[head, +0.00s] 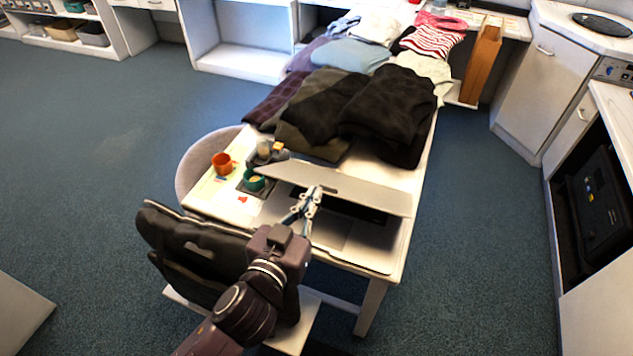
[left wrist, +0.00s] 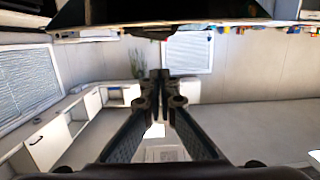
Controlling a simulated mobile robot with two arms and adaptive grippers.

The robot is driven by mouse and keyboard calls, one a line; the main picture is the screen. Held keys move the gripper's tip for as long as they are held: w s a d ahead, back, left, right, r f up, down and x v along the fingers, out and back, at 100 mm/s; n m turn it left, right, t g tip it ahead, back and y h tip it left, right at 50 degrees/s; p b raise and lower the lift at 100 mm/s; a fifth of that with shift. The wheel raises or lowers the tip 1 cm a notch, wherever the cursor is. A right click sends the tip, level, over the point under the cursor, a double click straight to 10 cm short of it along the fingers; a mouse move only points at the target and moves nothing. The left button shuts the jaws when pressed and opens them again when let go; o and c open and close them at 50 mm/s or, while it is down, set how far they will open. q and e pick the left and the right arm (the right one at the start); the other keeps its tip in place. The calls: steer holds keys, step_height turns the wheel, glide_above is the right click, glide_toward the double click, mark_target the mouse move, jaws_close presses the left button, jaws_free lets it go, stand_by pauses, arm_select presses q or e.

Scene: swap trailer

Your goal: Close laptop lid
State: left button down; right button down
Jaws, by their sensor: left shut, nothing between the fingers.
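The laptop's grey lid (head: 350,190) is partly lowered and stands at an angle over its base (head: 358,248), with dark keyboard or screen showing between them. The laptop sits on the near part of the white table. My left gripper (head: 314,192) is shut and empty, with its fingertips at the lid's near side; I cannot tell whether they touch it. In the left wrist view the shut fingers (left wrist: 160,74) point away from the camera. A dark panel (left wrist: 165,12) across the top there looks like the lid. My right gripper is not in view.
Folded dark clothes (head: 385,110) lie close behind the lid. The floor to the right is clear.

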arm_select(q)
steer(key=p, duration=0.2)
glide_above(326, 192)
steer(key=shift+w+d+f, duration=0.15)
steer(key=shift+w+f, duration=0.1)
steer(key=shift+f, duration=0.2)
steer(key=f, duration=0.3)
steer(key=shift+s, duration=0.2)
steer(key=shift+s+a+f, duration=0.2)
steer(key=shift+s+f, duration=0.15)
steer(key=shift+f, duration=0.15)
